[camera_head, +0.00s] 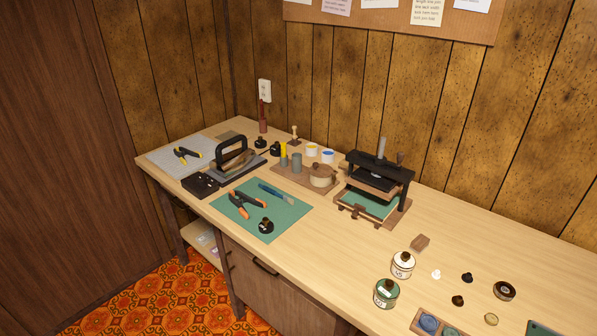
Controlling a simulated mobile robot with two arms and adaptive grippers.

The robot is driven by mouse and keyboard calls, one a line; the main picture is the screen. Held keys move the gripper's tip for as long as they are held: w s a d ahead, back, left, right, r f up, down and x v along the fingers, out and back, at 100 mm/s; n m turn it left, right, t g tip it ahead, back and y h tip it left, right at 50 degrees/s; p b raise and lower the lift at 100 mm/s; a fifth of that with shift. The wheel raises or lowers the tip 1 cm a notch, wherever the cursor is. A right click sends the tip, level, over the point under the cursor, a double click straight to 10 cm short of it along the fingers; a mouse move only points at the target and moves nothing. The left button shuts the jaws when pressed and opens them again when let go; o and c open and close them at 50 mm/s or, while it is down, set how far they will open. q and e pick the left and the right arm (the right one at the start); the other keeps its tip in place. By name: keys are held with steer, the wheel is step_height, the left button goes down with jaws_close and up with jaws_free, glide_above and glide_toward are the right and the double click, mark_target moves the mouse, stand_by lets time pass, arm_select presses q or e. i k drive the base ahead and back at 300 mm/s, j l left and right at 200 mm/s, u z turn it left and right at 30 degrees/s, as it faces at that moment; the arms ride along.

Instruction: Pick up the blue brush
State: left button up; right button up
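A slim blue tool (273,192) that looks like the blue brush lies on the green mat (262,228), toward the mat's far right side. It has a lighter tip at its right end, too small to make out clearly. A black and orange tool (240,203) lies to its left on the same mat. A small dark round object (266,225) stands nearer on the mat, apart from the blue tool. Neither of my grippers shows in the head view.
The wooden bench (320,262) runs along the panelled wall. A wooden tray (305,180) with cups stands behind the mat, and a black press (376,185) to its right. A black-handled device (236,155) stands behind left.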

mark_target(285, 199)
steer(key=i+j+z, duration=0.4)
steer(key=i+j, duration=0.2)
steer(key=j, duration=0.2)
steer(key=i+j+z, duration=0.2)
steer(key=j, duration=0.25)
